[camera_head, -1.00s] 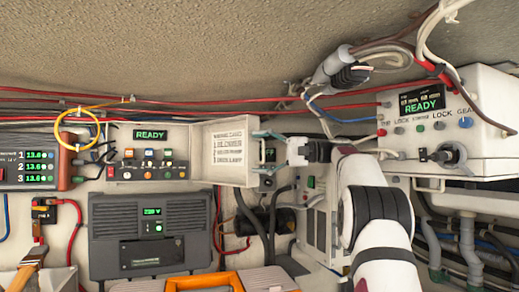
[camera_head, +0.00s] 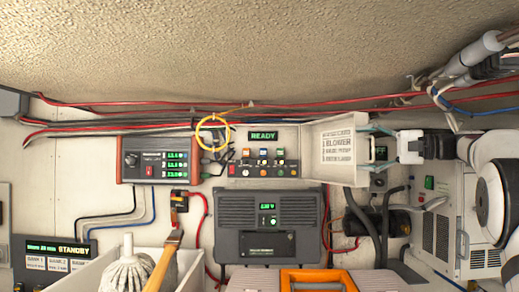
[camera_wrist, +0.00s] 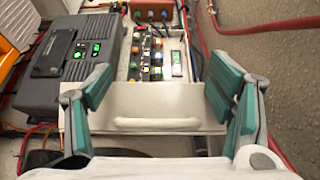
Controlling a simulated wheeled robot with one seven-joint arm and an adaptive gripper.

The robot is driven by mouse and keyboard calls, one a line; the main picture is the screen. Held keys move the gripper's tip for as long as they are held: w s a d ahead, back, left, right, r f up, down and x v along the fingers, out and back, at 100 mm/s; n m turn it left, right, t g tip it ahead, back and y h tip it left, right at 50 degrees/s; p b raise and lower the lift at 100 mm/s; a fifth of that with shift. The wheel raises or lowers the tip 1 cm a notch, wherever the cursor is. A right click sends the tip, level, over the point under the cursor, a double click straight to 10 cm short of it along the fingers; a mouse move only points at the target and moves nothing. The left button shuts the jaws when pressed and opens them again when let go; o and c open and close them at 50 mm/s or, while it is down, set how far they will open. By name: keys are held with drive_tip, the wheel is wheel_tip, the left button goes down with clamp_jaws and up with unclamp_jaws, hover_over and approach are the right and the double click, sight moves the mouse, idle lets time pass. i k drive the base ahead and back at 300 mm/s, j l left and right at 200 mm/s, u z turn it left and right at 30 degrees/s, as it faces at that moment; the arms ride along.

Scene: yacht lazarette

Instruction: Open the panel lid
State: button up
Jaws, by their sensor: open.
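The panel (camera_head: 262,150) is a switch box on the back wall with a green READY display and several coloured buttons. Its white lid (camera_head: 335,150), with printed lines on its inner face, stands swung out at the panel's right side. In the wrist view the lid (camera_wrist: 150,98) spans the space between my fingers, with a pale bar handle (camera_wrist: 155,124) on its near face. My gripper (camera_head: 376,147) is at the lid's right side, its teal fingers open. In the wrist view my gripper (camera_wrist: 158,92) has one finger on each side of the handle, apart from it.
A grey charger box (camera_head: 268,225) hangs below the panel. A red-framed meter (camera_head: 158,160) and a yellow cable loop (camera_head: 213,132) are to the left. Red cables run above. A white vented cabinet (camera_head: 445,220) stands at right. An orange-handled case (camera_head: 318,278) sits in front.

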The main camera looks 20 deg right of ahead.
sight(332, 148)
drive_tip(key=i+j, duration=0.1)
drive_tip(key=j, duration=0.7)
drive_tip(key=i+j, duration=0.15)
drive_tip(key=j, duration=0.3)
